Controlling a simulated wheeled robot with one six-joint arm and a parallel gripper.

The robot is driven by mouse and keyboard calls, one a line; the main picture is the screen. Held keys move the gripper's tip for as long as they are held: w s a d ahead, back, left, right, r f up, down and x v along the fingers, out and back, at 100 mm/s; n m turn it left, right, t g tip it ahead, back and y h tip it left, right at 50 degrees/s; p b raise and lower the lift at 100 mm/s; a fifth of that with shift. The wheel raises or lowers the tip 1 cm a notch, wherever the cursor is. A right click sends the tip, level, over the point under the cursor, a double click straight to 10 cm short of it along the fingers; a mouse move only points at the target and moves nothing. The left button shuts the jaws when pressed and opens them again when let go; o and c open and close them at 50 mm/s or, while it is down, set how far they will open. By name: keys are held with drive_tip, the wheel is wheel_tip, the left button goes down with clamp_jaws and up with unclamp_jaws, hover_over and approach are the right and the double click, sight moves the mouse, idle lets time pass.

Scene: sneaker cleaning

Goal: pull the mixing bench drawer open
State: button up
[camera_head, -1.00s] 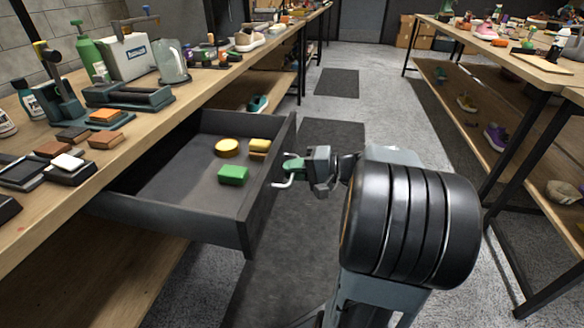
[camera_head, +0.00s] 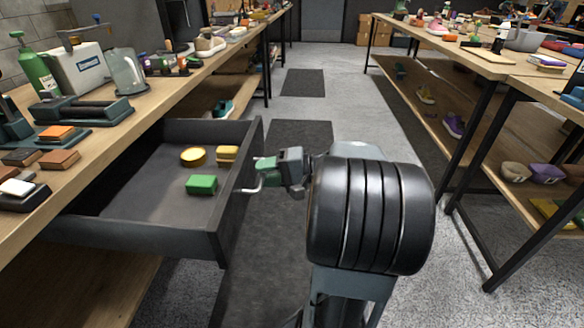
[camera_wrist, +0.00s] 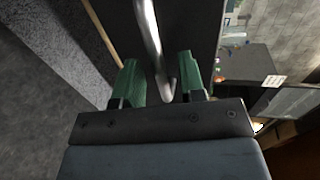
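The mixing bench drawer (camera_head: 213,215) is dark grey and stands well out from under the bench top on the left in the head view. Its metal bar handle (camera_head: 248,189) is on the outer face, and shows in the wrist view (camera_wrist: 150,38). My gripper (camera_head: 265,170) is at the handle, at the drawer's outer face. In the wrist view its two green fingers (camera_wrist: 158,82) stand apart on either side of the bar, with a narrow gap seen on each side. The fingers look open around the handle; contact is hard to judge.
The drawer holds a green block (camera_head: 201,184), a round yellow pad (camera_head: 193,157) and a yellow block (camera_head: 227,153). The bench top (camera_head: 98,148) carries bottles, a jug and brushes. Another bench (camera_head: 530,86) stands at the right.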

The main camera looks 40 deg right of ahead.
drive_tip(key=p+v, duration=0.3)
drive_tip(key=v, duration=0.9)
drive_tip(key=shift+s+d, duration=0.2)
drive_tip(key=shift+s, duration=0.05)
drive_tip(key=a+r+n+g+h+p, duration=0.35)
drive_tip(key=a+r+g+p, duration=0.7)
drive_tip(key=a+p, duration=0.6)
drive_tip(key=a+r+n+t+h+p, duration=0.2)
drive_tip(key=r+h+p, duration=0.2)
drive_tip(key=r+p, duration=0.3)
drive_tip(key=a+r+n+t+h+p, duration=0.1)
drive_tip(key=a+r+n+h+p, duration=0.1)
drive_tip(key=r+p, duration=0.5)
drive_tip(key=shift+s+a+r+n+t+h+p, duration=0.2)
drive_tip(key=shift+s+r+n+t+h+p, duration=0.25)
drive_tip(key=shift+h+p, duration=0.55)
